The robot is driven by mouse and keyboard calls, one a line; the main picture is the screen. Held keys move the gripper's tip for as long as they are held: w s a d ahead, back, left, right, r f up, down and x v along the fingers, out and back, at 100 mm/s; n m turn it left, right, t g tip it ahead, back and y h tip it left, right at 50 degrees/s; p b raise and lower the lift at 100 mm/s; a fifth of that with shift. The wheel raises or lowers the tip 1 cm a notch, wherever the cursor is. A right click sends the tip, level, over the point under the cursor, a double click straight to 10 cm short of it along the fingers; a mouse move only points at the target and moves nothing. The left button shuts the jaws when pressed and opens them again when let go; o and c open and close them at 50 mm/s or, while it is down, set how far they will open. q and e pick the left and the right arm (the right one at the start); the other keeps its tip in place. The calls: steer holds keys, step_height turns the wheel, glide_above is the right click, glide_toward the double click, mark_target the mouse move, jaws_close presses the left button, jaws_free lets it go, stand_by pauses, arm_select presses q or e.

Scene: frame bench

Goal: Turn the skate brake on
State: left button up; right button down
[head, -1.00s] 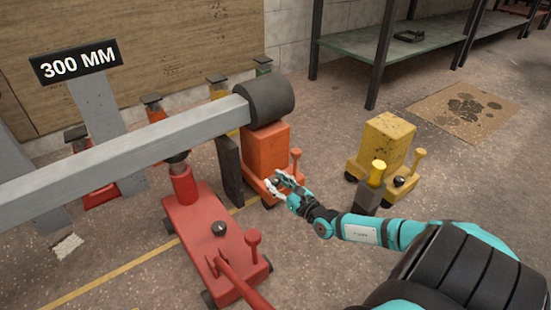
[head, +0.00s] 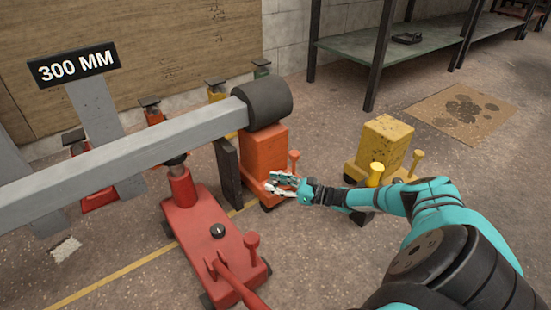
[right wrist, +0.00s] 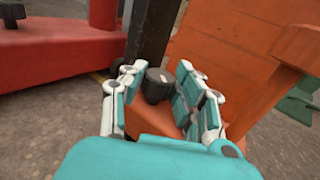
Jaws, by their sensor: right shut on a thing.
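The orange skate (head: 264,150) stands under the black roller (head: 264,104) at the end of the grey beam (head: 130,145). In the right wrist view its orange deck (right wrist: 150,120) carries a dark round knob (right wrist: 157,84) with a pale mark on top. My right gripper (head: 280,184) is at the skate's front deck in the head view and hides the knob there. In the wrist view its two fingers stand on either side of the knob, shut on it. My left gripper is not in view.
A red jack (head: 205,220) with a knob and handle stands at the left. A yellow skate (head: 385,145) stands close to the right forearm. A dark upright post (head: 228,172) is beside the orange skate. A shelf (head: 400,45) is behind.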

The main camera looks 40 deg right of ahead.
mark_target(276, 182)
steer(key=c, duration=0.9)
jaws_free()
steer(key=shift+c, duration=0.2)
step_height(276, 182, up, 10)
